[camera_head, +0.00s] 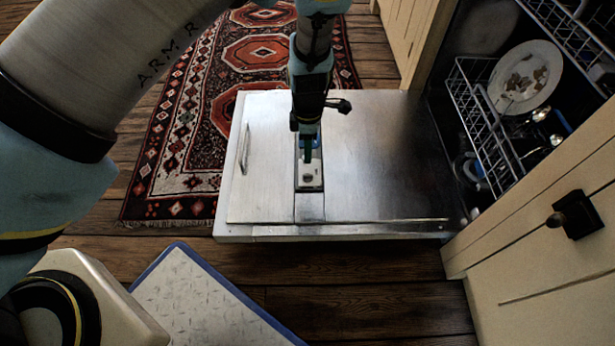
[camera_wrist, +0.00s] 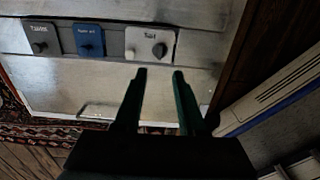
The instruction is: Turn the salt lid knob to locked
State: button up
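The salt lid (camera_wrist: 142,38) is a white square panel marked "Salt" on the inside of the open dishwasher door, seen at the top of the wrist view. Its dark knob (camera_wrist: 160,49) sits on the lid's right half. The salt lid also shows in the head view (camera_head: 310,184), partly hidden by my gripper. My gripper (camera_wrist: 159,74) is open and empty, with a clear gap between its two dark green fingers. In the wrist view the fingertips appear just below the knob, seemingly apart from it. The knob's exact setting is too small to read.
A blue lid (camera_wrist: 89,40) and a grey lid (camera_wrist: 42,39), each with a knob, sit left of the salt lid. The dishwasher door (camera_head: 375,160) lies flat. A rack (camera_head: 475,120) with a plate (camera_head: 525,77) stands at right, and a patterned rug (camera_head: 190,140) lies at left.

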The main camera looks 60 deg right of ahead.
aim_at(308, 174)
notch_tip(308, 174, down, 10)
jog(key=b, duration=0.3)
jog(key=shift+f+b, duration=0.2)
jog(key=shift+b, duration=0.1)
grip_shut()
dwell(0.4)
